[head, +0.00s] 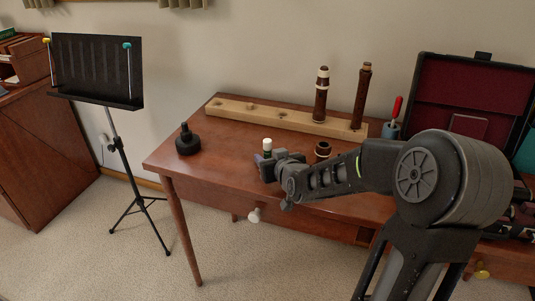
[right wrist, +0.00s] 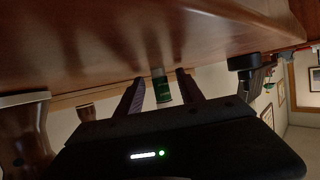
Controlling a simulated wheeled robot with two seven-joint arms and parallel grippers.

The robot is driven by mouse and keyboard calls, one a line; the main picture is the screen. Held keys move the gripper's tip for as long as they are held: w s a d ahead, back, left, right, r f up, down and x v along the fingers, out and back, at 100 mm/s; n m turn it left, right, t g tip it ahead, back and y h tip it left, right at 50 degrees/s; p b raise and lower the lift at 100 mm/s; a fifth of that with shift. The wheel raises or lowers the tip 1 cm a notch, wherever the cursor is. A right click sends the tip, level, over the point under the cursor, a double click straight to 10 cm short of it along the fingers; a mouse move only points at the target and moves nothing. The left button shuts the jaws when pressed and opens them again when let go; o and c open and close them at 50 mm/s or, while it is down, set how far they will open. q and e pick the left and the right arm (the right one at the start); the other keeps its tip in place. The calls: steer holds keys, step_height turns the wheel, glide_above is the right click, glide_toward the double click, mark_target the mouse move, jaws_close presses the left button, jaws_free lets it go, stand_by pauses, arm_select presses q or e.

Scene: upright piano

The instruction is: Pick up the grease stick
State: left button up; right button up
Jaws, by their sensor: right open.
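The grease stick (head: 267,146) is a small upright tube with a white top and a dark green body, standing on the brown table (head: 225,150). My right gripper (head: 266,158) is at the stick and hides its lower part in the head view. In the right wrist view, which is upside down, the grease stick (right wrist: 161,90) shows between the two spread fingers of my right gripper (right wrist: 159,78). Gaps show on both sides of it, so it is not clamped. My left gripper is not in view.
A black bell-shaped piece (head: 187,141) stands left on the table. A wooden holder (head: 260,112) with two upright dark joints (head: 321,95) (head: 362,97) lies behind. A short brown ring piece (head: 322,151) is close right of my gripper. An open red-lined case (head: 455,95) is at right.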

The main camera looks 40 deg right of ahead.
steer(key=shift+c, duration=0.3)
jaws_close()
stand_by(0.3)
